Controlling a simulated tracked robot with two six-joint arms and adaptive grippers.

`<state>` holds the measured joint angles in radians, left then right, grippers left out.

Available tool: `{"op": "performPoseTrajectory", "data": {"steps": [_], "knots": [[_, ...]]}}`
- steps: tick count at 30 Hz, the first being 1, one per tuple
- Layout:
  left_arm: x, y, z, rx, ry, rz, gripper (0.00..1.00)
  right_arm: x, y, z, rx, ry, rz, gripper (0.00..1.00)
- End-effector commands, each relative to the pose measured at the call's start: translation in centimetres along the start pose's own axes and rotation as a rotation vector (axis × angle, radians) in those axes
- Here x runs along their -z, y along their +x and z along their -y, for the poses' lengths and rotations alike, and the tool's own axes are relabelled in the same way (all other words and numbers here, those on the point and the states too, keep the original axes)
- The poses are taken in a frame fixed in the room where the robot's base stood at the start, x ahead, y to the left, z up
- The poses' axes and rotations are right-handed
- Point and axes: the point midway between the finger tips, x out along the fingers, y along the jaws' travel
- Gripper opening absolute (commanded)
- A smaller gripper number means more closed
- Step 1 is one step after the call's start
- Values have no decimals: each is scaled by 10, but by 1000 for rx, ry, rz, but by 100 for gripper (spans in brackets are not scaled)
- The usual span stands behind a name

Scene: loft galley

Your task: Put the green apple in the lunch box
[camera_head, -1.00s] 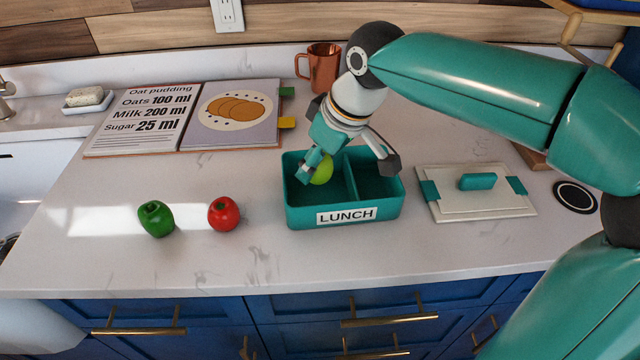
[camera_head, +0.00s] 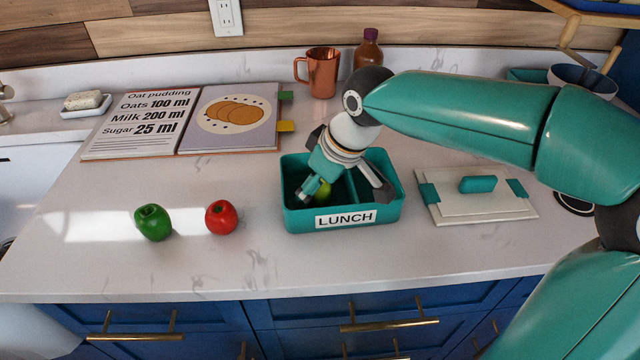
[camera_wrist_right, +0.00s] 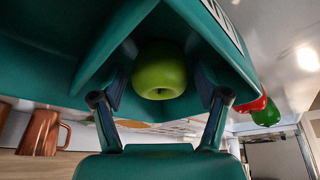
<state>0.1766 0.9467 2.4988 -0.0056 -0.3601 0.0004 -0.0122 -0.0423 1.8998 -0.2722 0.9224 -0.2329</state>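The light green apple (camera_head: 323,191) is down inside the left compartment of the teal lunch box (camera_head: 300,222), partly hidden by my right gripper. The box has a LUNCH label on its front and a divider. My right gripper (camera_head: 318,190) reaches down into that compartment. In the right wrist view the apple (camera_wrist_right: 159,72) sits between the two fingers (camera_wrist_right: 160,88), with a visible gap on each side, so the gripper looks open around it. Whether the apple rests on the box floor is hidden. My left gripper is not in view.
A dark green pepper-like item (camera_head: 153,222) and a red round one (camera_head: 221,217) stand left of the box. The lid (camera_head: 480,205) lies to its right. Behind are a recipe book (camera_head: 185,120), a copper mug (camera_head: 320,72) and a bottle (camera_head: 368,50). The front counter is clear.

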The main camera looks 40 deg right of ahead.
Motion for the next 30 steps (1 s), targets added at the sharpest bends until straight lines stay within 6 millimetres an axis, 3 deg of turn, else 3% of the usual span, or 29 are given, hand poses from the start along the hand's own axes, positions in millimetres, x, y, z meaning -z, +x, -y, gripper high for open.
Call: {"op": "performPoseTrajectory", "data": {"steps": [9,14,30], "knots": [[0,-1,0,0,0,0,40,0,-2,0,0,1,0,78],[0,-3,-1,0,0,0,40,2,-13,-1,-2,1,-4,78],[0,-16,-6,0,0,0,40,1,-110,-1,-1,1,-3,78]]}}
